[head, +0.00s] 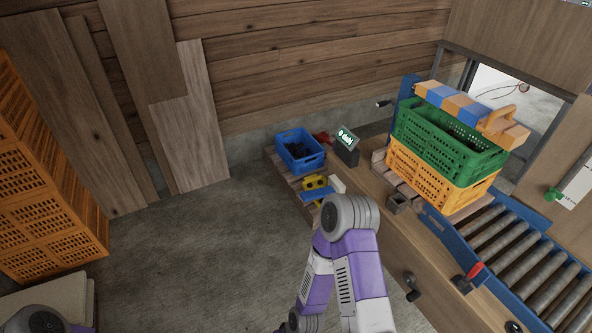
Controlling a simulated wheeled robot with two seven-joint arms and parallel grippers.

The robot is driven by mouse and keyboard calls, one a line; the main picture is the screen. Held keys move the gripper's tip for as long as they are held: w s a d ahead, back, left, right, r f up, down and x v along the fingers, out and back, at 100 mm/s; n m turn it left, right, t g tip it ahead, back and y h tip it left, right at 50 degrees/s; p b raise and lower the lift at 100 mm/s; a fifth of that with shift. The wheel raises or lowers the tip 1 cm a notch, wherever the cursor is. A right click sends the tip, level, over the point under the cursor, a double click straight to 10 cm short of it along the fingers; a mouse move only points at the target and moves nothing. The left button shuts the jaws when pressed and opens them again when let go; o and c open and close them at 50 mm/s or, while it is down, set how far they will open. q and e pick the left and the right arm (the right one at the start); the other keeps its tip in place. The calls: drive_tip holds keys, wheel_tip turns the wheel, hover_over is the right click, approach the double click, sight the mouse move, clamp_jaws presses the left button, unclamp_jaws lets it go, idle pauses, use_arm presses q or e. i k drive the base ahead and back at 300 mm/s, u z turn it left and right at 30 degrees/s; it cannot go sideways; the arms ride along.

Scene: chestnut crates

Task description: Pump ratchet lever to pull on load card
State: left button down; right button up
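A red-handled lever (472,272) with a dark base sits at the near edge of the roller conveyor; it looks like the ratchet lever. A white card with small print (577,187) hangs on the wood at the right edge; its text is too small to read. A small display (347,139) on the bench shows green characters, seemingly "0 daN". A green crate (440,142) stands on a yellow-orange crate (428,177), with a blue and tan banded piece (460,103) across the top. My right arm crosses the lower middle, but its gripper is not visible. My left gripper is out of view.
A green knob (553,194) is beside the card. Orange crates (40,190) are stacked at left. The concrete floor (200,250) between is clear.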

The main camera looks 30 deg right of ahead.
sight(321, 192)
drive_tip(key=z, duration=0.7)
drive_tip(key=i, duration=1.05)
drive_tip(key=z, duration=1.55)
drive_tip(key=i, duration=0.2)
drive_tip(key=u, duration=0.05)
